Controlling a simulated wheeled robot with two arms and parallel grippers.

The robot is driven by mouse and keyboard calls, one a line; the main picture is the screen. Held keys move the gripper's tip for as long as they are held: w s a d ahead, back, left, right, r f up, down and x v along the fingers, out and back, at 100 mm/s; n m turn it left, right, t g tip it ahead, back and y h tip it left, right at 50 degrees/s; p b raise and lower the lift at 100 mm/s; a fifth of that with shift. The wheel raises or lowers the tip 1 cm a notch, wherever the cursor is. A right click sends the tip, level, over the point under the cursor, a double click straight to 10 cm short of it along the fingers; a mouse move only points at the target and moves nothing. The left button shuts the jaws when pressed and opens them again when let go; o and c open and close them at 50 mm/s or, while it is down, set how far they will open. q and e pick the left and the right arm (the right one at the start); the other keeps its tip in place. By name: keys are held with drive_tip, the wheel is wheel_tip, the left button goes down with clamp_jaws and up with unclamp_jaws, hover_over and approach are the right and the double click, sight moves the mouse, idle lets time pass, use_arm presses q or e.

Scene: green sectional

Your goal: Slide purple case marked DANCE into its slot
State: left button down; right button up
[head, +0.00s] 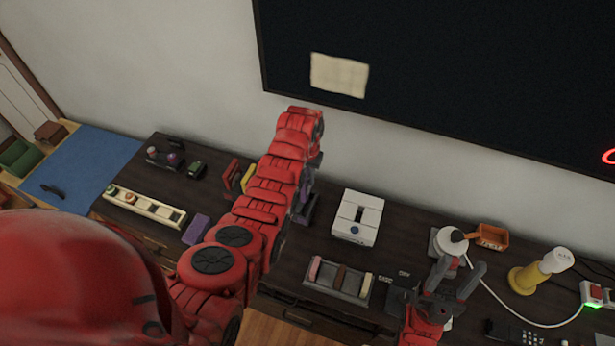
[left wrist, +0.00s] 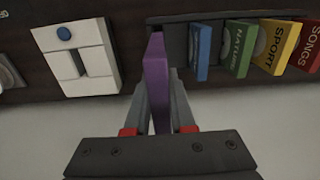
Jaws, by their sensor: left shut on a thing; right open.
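The purple case (left wrist: 156,75) stands on edge between the fingers of my left gripper (left wrist: 158,108), which is shut on it. Its DANCE marking does not show. In the left wrist view its far end is at the left end of a dark rack (left wrist: 180,30), beside the blue case (left wrist: 202,52). I cannot tell how far it is inside the slot. In the head view my left gripper (head: 303,207) is low over the dark desk, and my arm hides most of the rack. My right gripper (head: 459,268) is open and empty at the right.
Green NATURE (left wrist: 241,48), yellow SPORT (left wrist: 280,48) and red SONGS (left wrist: 308,50) cases stand in the rack. A white box (head: 358,217) is right of my left gripper.

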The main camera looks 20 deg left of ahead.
sight(307, 188)
use_arm(q)
drive_tip(key=shift+f, duration=0.15)
drive_tip(key=shift+f+b, duration=0.6)
drive_tip(key=shift+f, duration=0.05)
drive_tip(key=shift+f+b, duration=1.45)
drive_tip(key=shift+f, duration=0.65)
drive_tip(key=shift+b, duration=0.6)
drive_tip(key=shift+f+b, duration=1.95)
drive_tip(key=shift+f, duration=0.8)
drive_tip(key=c, duration=0.7)
unclamp_jaws()
drive_tip(key=shift+r, duration=0.1)
